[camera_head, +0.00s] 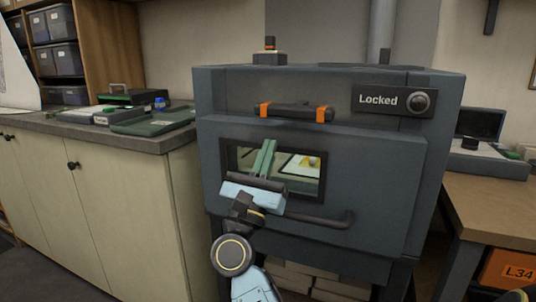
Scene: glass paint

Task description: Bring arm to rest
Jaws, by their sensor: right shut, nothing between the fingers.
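My right gripper (265,150) is in front of the window of a dark grey kiln (380,170). Its greenish fingers point up, are shut together and hold nothing. My right arm comes up from the bottom middle of the view. The gripper overlaps the left part of the window in the picture; I cannot tell whether it touches the door. My left gripper is not in view.
The kiln has a "Locked" panel (378,99), an orange-ended upper handle (292,112) and a dark door bar (330,219). A counter (100,190) stands left, a wooden table (490,205) right. An orange L34 bin (508,270) sits below the table.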

